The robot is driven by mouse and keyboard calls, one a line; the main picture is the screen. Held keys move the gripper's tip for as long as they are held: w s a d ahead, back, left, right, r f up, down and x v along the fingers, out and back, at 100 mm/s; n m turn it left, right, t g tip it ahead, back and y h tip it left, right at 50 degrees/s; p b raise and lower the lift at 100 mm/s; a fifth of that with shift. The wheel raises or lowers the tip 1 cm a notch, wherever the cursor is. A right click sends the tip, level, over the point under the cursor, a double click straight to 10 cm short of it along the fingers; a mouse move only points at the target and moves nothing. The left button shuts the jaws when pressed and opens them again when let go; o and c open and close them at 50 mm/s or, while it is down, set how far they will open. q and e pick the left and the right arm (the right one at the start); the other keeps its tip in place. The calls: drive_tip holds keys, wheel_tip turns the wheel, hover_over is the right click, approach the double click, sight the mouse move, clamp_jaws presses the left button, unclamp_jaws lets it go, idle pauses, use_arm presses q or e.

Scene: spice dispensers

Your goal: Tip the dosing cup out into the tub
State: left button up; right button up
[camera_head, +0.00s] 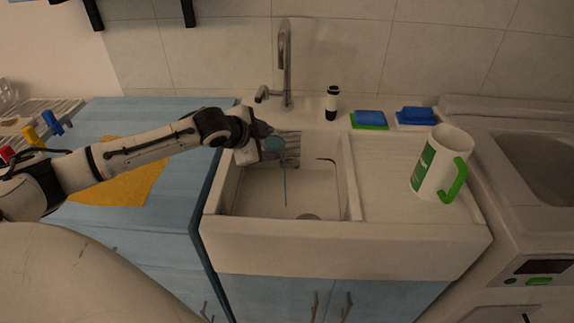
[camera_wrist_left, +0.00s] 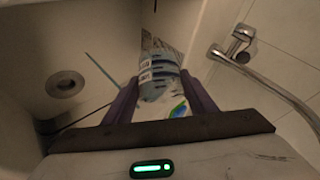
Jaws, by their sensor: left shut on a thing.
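My left gripper (camera_head: 268,146) reaches over the left part of the white sink basin (camera_head: 255,200). It is shut on a small bluish cup-like thing, which I take to be the dosing cup (camera_head: 275,144). In the left wrist view the held thing (camera_wrist_left: 158,75) is pale and see-through with blue marks and a printed label, between the dark fingers of the gripper (camera_wrist_left: 160,92). A thin blue-green line (camera_head: 285,185) runs down below it into the basin, like a stream; it also shows in the wrist view (camera_wrist_left: 100,68). The cup's inside is hidden. My right gripper is out of view.
A tap (camera_head: 285,65) rises behind the basin. A white and green jug (camera_head: 440,165) stands on the drainboard (camera_head: 385,185). A dark bottle (camera_head: 332,103) and two sponges (camera_head: 370,119) (camera_head: 415,115) are along the back. An orange cloth (camera_head: 120,175) lies on the blue counter.

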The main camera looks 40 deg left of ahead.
sight(280, 135)
use_arm(q)
drive_tip(key=shift+s+d+r+m+y, duration=0.1)
drive_tip(key=shift+d+r+m+y, duration=0.2)
drive_tip(key=shift+y, duration=0.1)
idle(0.6)
drive_tip(key=shift+s+d+r+m+t+y, duration=0.15)
drive_tip(key=shift+r+m+t+y, duration=0.1)
drive_tip(key=shift+m+t+y, duration=0.25)
drive_tip(key=shift+w+d+r+m+t+y, duration=0.1)
drive_tip(key=shift+d+r+m+t+y, duration=0.1)
drive_tip(key=shift+t+y, duration=0.35)
idle(1.7)
drive_tip(key=shift+s+r+y+b, duration=0.1)
drive_tip(key=shift+y+b, duration=0.25)
drive_tip(key=shift+b, duration=0.05)
drive_tip(key=shift+d+m+t+y+b, duration=0.1)
drive_tip(key=shift+m+t+y+b, duration=0.35)
drive_tip(key=shift+b, duration=0.45)
drive_tip(key=shift+s+d+r+m+t+y+b, duration=0.15)
drive_tip(key=shift+d+m+y+b, duration=0.1)
drive_tip(key=shift+d, duration=0.15)
drive_tip(key=shift+s+d+r+m+t+y+b, duration=0.1)
drive_tip(key=shift+s+d+m+t+b, duration=0.05)
drive_tip(key=shift+d+m+b, duration=0.15)
idle(0.8)
drive_tip(key=shift+s+d+r+m+t+y+b, duration=0.1)
drive_tip(key=shift+d+m+t+y+b, duration=0.35)
drive_tip(key=shift+b, duration=0.35)
idle(0.7)
